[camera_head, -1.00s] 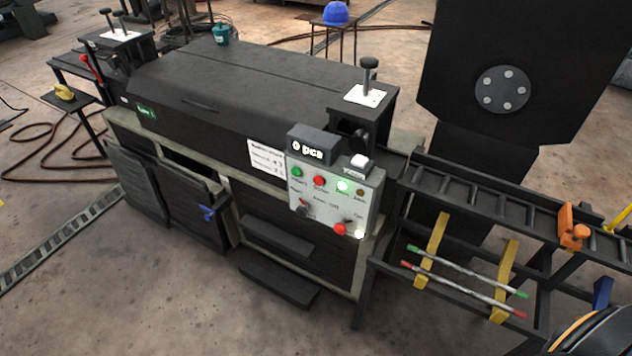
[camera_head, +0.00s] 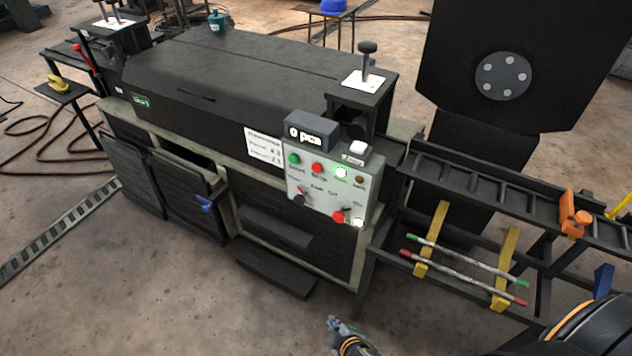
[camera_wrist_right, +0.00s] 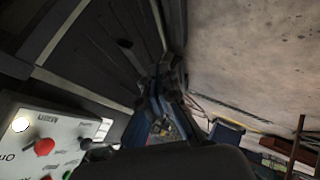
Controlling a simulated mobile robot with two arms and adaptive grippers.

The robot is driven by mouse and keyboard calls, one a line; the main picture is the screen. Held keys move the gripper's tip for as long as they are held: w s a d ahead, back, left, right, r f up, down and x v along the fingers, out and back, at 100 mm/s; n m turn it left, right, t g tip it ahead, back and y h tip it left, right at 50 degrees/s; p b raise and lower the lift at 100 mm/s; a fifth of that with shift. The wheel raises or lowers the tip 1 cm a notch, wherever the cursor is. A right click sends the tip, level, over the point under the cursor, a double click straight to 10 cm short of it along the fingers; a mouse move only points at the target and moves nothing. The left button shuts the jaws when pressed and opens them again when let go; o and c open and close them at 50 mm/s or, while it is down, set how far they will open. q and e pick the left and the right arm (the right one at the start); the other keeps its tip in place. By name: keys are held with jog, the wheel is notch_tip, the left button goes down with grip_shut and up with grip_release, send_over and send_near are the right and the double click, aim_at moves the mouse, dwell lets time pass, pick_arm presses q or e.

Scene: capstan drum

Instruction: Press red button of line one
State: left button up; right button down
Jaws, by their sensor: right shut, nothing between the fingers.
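The light grey control panel (camera_head: 313,190) is on the front of the black machine (camera_head: 215,80), which carries a green line sign (camera_head: 141,100). A larger red button (camera_head: 338,216) is at the lower right. My right gripper (camera_head: 334,325) is shut and empty, below and apart from the panel. In the right wrist view, a red button (camera_wrist_right: 44,146) shows on the panel at lower left. My left gripper is not in view.
A display box (camera_head: 311,136) stands above the panel. A roller rack (camera_head: 485,190) with two rods is to the right. Black steps (camera_head: 275,272) stick out low at the machine's front. The floor (camera_head: 140,285) in front is clear.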

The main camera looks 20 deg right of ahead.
jog(key=w+r+n+t, duration=0.3)
jog(key=w+r, duration=0.3)
jog(key=r, duration=0.9)
jog(key=w+r+n+t+h+b, duration=0.1)
jog(key=w+r+n+t, duration=0.2)
jog(key=r, duration=1.3)
jog(key=w+t, duration=0.2)
jog(key=w, duration=0.1)
jog(key=shift+r+t+h+b, duration=0.2)
jog(key=shift+t+h+b, duration=0.1)
jog(key=p, duration=0.2)
send_near(312, 168)
jog(key=w, duration=0.5)
jog(key=shift+w+d, duration=0.25)
jog(key=shift+w, duration=0.15)
